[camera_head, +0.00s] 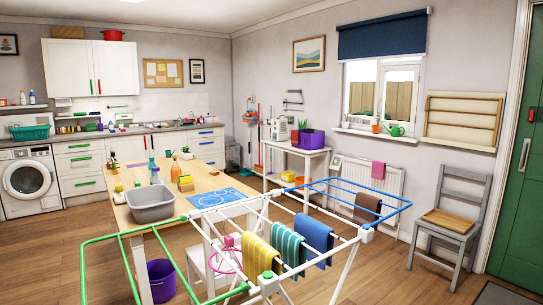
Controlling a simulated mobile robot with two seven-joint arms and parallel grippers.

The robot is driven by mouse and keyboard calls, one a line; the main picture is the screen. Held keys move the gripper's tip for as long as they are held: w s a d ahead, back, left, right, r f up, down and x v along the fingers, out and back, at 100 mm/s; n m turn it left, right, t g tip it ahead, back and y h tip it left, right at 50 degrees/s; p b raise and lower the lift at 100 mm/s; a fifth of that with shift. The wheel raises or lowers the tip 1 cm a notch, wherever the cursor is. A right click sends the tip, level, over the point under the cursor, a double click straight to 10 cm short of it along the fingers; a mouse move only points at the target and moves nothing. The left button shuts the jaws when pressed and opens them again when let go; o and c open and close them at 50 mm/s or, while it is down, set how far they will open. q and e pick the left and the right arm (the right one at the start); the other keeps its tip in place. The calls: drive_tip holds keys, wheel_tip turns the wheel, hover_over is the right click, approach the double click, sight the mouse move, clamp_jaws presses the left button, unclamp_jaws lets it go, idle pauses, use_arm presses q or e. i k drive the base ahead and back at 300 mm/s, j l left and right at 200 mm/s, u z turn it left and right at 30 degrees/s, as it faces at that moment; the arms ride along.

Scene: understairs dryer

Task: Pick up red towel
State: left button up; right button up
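A pinkish-red towel (378,169) hangs over the top of the white radiator (345,180) below the window. It is the closest match to a red towel that I see among the hanging cloths. It looks small and far off, behind the drying rack. Neither my left nor my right gripper is in view.
A drying rack (350,240) with green, white and blue rails fills the foreground. It holds yellow (258,258), teal-striped (288,248), blue (317,240) and brown (367,207) towels. A wooden table (205,186) stands left, a grey chair (450,222) right. Floor (395,275) is open between rack and chair.

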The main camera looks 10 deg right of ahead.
sight(294, 133)
drive_tip(key=z, duration=0.5)
drive_tip(key=i+z, duration=0.1)
drive_tip(key=z, duration=1.35)
drive_tip(key=i+j+z, duration=0.1)
drive_tip(key=z, duration=0.85)
drive_tip(key=j+z, duration=0.15)
drive_tip(key=z, duration=0.35)
drive_tip(key=j+z, duration=0.15)
drive_tip(key=z, duration=0.25)
drive_tip(key=i+j+z, duration=0.1)
drive_tip(key=z, duration=0.3)
drive_tip(key=j+z, duration=0.2)
drive_tip(key=z, duration=0.15)
drive_tip(key=i+j+z, duration=0.2)
drive_tip(key=j, duration=0.25)
drive_tip(key=k+j+z, duration=0.1)
drive_tip(key=j+z, duration=0.15)
drive_tip(key=j, duration=0.2)
drive_tip(key=j+z, duration=0.35)
drive_tip(key=j, duration=1.45)
